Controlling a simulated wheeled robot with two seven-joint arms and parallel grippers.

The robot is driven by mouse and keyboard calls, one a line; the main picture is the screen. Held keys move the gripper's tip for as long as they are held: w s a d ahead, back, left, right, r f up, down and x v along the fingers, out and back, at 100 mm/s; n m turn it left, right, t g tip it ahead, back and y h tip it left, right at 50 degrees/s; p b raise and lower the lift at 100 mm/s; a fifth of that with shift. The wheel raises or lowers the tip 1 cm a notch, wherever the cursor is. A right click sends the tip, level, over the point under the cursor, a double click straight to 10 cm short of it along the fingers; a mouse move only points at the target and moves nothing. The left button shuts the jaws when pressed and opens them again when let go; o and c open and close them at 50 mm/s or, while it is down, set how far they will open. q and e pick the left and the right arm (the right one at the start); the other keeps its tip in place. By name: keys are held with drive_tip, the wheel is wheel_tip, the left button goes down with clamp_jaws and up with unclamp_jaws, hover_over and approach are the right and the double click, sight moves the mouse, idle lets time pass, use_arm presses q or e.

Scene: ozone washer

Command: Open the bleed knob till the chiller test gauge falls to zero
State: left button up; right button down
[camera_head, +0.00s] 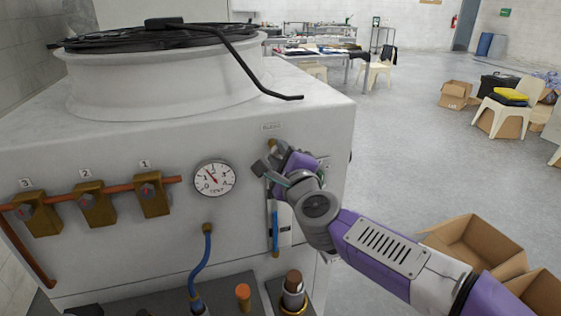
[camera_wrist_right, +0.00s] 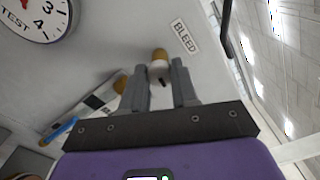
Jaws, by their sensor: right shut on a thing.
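The chiller test gauge (camera_head: 213,178) is a round white dial on the machine's front panel. Its red needle leans up and left, above the zero mark, near the 1; the exact reading is hard to tell. Part of the gauge (camera_wrist_right: 33,15) also shows in the right wrist view. The bleed knob (camera_wrist_right: 160,60) is under the BLEED label (camera_wrist_right: 184,36). My right gripper (camera_head: 274,162) is at the panel right of the gauge. Its two fingers (camera_wrist_right: 160,78) are shut on the knob, which is mostly hidden in the head view. My left gripper is not in view.
Brass valves numbered 1 (camera_head: 152,196), 2 (camera_head: 97,208) and 3 (camera_head: 38,217) line a copper pipe left of the gauge. A blue hose (camera_head: 201,262) hangs below it. A black rod (camera_head: 252,75) lies on top of the machine. Open boxes (camera_head: 474,246) stand on the floor at right.

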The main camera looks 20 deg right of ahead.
drive_tip(key=shift+m+b, duration=0.4)
drive_tip(key=shift+m, duration=0.5)
drive_tip(key=c, duration=0.9)
unclamp_jaws()
drive_tip(key=shift+o, duration=0.2)
drive_tip(key=shift+s, duration=0.1)
drive_tip(key=s+p, duration=0.1)
drive_tip(key=s, duration=0.6)
drive_tip(key=shift+s, duration=0.2)
